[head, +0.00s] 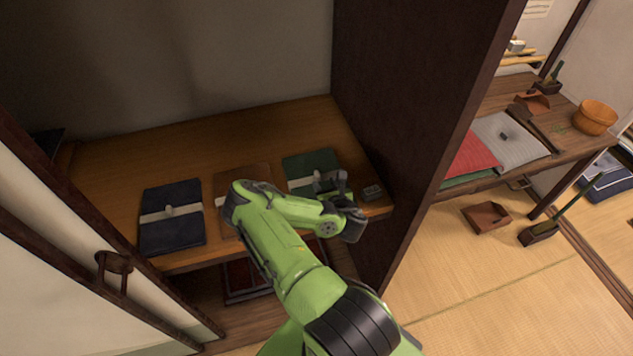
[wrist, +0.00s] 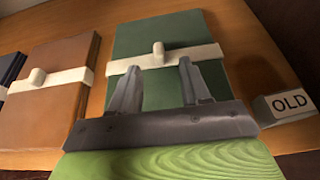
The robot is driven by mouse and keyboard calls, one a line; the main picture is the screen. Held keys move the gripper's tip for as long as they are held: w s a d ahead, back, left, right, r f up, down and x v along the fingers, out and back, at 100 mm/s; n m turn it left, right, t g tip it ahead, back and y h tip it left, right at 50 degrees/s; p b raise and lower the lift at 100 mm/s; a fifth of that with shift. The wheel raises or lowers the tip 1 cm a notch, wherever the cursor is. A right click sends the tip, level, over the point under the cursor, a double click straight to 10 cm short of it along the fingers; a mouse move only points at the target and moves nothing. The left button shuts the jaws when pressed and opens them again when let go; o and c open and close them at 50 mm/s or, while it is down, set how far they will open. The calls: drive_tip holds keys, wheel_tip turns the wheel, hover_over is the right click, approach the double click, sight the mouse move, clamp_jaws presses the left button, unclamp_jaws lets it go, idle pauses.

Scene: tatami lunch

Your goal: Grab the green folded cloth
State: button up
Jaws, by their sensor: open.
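The green folded cloth (head: 303,163) lies at the right end of a wooden shelf, with a pale band and a small toggle across it. In the wrist view the green cloth (wrist: 153,40) lies straight ahead, with its band running across the middle. My gripper (head: 338,183) is over the near part of the cloth in the head view. In the wrist view my gripper (wrist: 160,75) is open, its two fingers apart with nothing between them but the cloth's surface beyond. I cannot tell whether the fingertips touch it. The cloth's near edge is hidden by my gripper.
A brown folded cloth (wrist: 50,85) lies left of the green one, and a dark blue one (head: 172,222) lies farther left. A small block marked OLD (wrist: 285,106) sits to the right. A dark upright panel (head: 400,110) closes off the shelf's right side.

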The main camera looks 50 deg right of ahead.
sight(317, 174)
drive_tip(key=x, duration=0.6)
drive_tip(key=shift+w+d, duration=0.1)
drive_tip(key=shift+w, duration=0.3)
clamp_jaws()
